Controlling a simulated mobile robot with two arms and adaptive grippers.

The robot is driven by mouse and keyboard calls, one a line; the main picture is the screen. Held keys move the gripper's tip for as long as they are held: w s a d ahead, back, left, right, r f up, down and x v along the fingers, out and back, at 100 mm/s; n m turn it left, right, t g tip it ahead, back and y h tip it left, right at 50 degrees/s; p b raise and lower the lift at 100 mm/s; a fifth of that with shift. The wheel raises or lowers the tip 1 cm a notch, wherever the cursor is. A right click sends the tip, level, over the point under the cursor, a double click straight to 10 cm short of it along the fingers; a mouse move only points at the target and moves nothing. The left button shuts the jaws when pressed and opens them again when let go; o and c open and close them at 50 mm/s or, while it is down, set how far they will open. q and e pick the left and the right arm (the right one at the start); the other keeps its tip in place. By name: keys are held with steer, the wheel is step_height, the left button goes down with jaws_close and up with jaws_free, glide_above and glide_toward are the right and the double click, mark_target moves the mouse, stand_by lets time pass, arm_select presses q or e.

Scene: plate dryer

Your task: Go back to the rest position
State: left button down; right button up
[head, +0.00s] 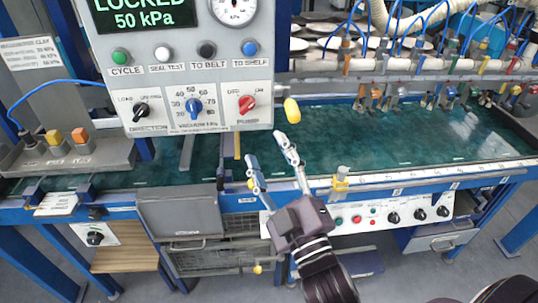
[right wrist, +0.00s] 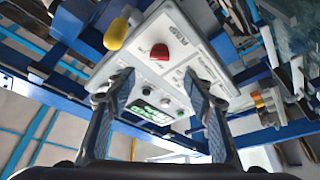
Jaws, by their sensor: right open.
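My right gripper (head: 268,150) comes up from the bottom middle of the head view. Its two fingers are spread apart with nothing between them, just below the control box (head: 215,55). In the right wrist view the open right gripper (right wrist: 160,80) frames the tilted face of the same control box (right wrist: 205,62). The gripper appears apart from the box; the exact distance is hard to tell. My left gripper is in neither view.
A yellow knob (head: 292,110) sticks out at the box's lower right, beside the red pump switch (head: 247,104). Behind lies a wet green belt (head: 400,140) with a blue rail. A lower panel (head: 390,214) with dials and a grey bin (head: 180,217) flank my right arm.

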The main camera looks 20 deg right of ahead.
stand_by(0.4)
steer(key=w+a+f+m+g+y, duration=0.15)
steer(key=f+g, duration=0.25)
steer(key=f, duration=1.4)
steer(key=a+f+g, duration=0.3)
steer(key=f+g, duration=0.1)
steer(key=f, duration=1.5)
steer(key=s+f+g, duration=0.2)
steer(key=s+f, duration=0.3)
steer(key=f, duration=0.7)
steer(key=s+d+f+m+g, duration=0.1)
steer(key=s+d+f+g, duration=0.2)
steer(key=s+f, duration=0.6)
steer(key=s+d+f+m+g+h, duration=0.1)
steer(key=s+d+f+m+g, duration=0.1)
steer(key=s+f, duration=0.7)
steer(key=s+d+f+m+g, duration=0.2)
steer(key=s+d+f+g, duration=0.3)
steer(key=s, duration=1.2)
step_height(320, 180, down, 4)
steer(key=shift+s+d+r, duration=0.1)
steer(key=shift+s+d, duration=0.15)
steer(key=shift+d, duration=0.05)
steer(key=shift+h, duration=0.25)
